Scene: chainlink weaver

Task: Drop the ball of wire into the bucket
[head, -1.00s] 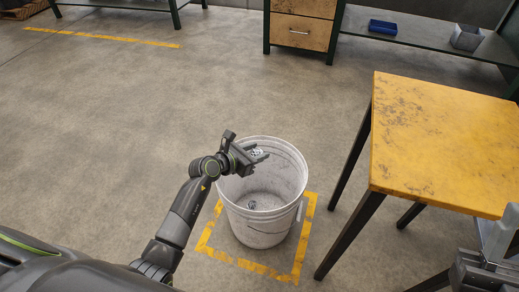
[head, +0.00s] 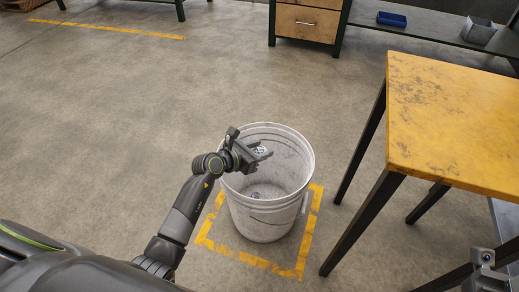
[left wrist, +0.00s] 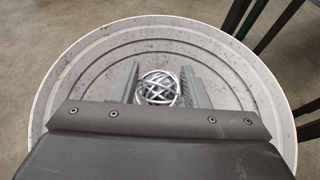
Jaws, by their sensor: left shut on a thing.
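The ball of wire (left wrist: 159,88) is a small silvery cage of curved strands. In the left wrist view it sits between the two fingers of my left gripper (left wrist: 158,85), which is shut on it.
Yellow tape (head: 248,260) marks a square on the floor around the bucket. A yellow-topped table (head: 455,120) with dark legs stands close on the right. The floor to the left is clear.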

